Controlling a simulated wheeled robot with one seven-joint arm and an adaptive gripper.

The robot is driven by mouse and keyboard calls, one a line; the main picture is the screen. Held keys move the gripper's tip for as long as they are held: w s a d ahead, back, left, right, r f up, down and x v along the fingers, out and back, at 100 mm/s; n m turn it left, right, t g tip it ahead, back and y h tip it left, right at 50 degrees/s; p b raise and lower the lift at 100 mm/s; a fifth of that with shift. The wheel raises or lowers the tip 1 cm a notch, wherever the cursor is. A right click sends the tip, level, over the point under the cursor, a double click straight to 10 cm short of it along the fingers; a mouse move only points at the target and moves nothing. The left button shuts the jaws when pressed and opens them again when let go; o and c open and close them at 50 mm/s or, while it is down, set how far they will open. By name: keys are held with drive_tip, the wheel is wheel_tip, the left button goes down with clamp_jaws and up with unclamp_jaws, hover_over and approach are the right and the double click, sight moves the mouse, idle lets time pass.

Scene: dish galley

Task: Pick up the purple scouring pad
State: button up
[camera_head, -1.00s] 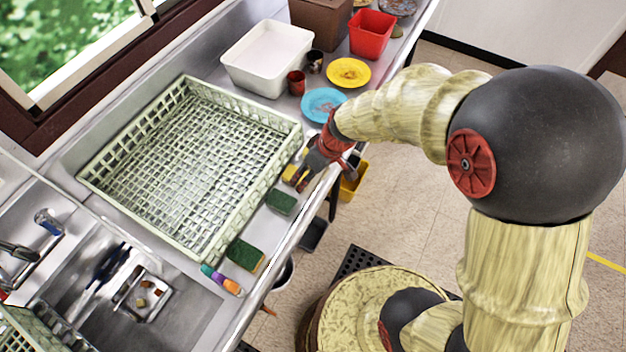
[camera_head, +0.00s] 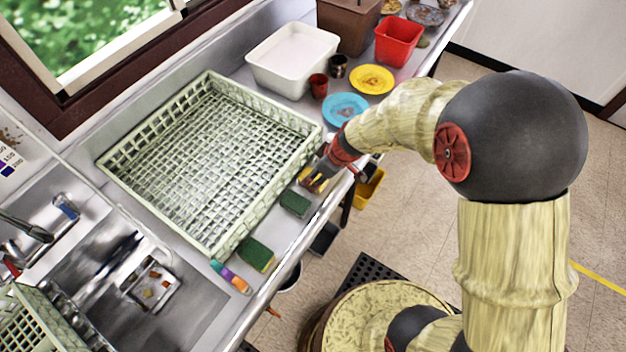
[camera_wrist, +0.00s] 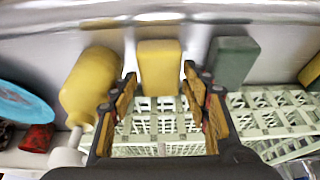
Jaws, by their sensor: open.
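My gripper (camera_head: 315,182) is open and points down at the counter strip between the dish rack and the front edge. In the wrist view a yellow block (camera_wrist: 160,68) lies ahead between the open fingers (camera_wrist: 163,98), not visibly gripped. No purple face shows on it, so I cannot tell whether it is the purple scouring pad. A green pad (camera_head: 295,203) lies beside it and also shows in the wrist view (camera_wrist: 232,62). A multicoloured item with a purple part (camera_head: 231,277) lies farther down the strip; it does not look like a plain purple pad.
The pale green dish rack (camera_head: 112,163) stands close beside my gripper. A yellow bottle (camera_wrist: 92,85) is near the left finger. A blue plate (camera_head: 346,107), yellow plate (camera_head: 372,79) and red cup (camera_head: 318,86) stand behind. Another green-topped sponge (camera_head: 256,254) lies nearer the sink.

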drive_tip(key=shift+x, duration=0.85)
drive_tip(key=shift+c, duration=0.5)
drive_tip(key=c, duration=0.4)
drive_tip(key=shift+c, duration=0.3)
drive_tip(key=shift+d+r, duration=0.1)
drive_tip(key=shift+r, duration=0.05)
drive_tip(key=shift+s+d+r, duration=0.25)
drive_tip(key=shift+d+r, duration=0.05)
drive_tip(key=shift+r, duration=0.05)
wheel_tip(320, 180, up, 6)
drive_tip(key=shift+r+p, duration=0.2)
drive_tip(key=shift+p, duration=0.6)
drive_tip(key=s+d+b, duration=0.1)
drive_tip(key=s+d, duration=1)
drive_tip(key=d, duration=0.4)
drive_tip(key=shift+s+f, duration=0.15)
drive_tip(key=shift+s, duration=0.25)
